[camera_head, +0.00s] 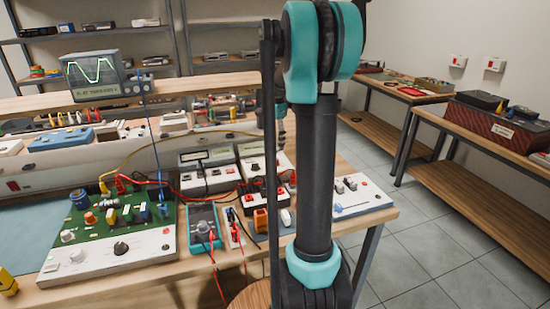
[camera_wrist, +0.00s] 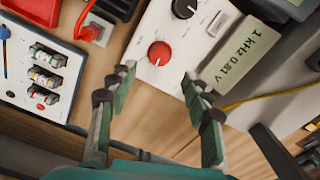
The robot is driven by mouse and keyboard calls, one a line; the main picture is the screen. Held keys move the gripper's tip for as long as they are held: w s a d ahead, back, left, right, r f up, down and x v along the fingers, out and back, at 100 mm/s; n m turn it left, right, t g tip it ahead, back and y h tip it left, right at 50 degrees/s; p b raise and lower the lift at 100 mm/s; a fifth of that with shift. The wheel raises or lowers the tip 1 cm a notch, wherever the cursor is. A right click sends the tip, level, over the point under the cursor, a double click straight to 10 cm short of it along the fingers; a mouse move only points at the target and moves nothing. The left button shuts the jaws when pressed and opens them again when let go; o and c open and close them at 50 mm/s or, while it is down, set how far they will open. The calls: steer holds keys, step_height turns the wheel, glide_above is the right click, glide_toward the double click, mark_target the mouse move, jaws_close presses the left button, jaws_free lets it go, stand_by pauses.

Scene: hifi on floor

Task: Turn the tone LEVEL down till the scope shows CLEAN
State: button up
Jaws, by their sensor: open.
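A white box with a red knob (camera_wrist: 160,53), a black knob (camera_wrist: 184,8) and a display (camera_wrist: 242,52) reading "1 kHz 0.81 V" lies ahead in the wrist view. I cannot read which knob is LEVEL. My gripper (camera_wrist: 159,78) is open and empty, its fingertips either side of and just short of the red knob, with no clear contact. In the head view my arm hides most of the gripper. The scope (camera_head: 92,75) stands on the shelf at the upper left. Its green trace has flattened tops; the caption below is too small to read surely, but looks like "FLAT TOPS".
A green circuit board (camera_head: 110,220) with knobs and leads lies on the bench's left. A teal multimeter (camera_head: 204,228) stands at its right. In the wrist view a panel with several terminals (camera_wrist: 45,75) lies left of the box, and a yellow lead (camera_wrist: 270,95) runs at right.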

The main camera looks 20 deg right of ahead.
mark_target(275, 159)
step_height(275, 159, down, 7)
steer(key=shift+f, duration=0.15)
stand_by(0.4)
jaws_close()
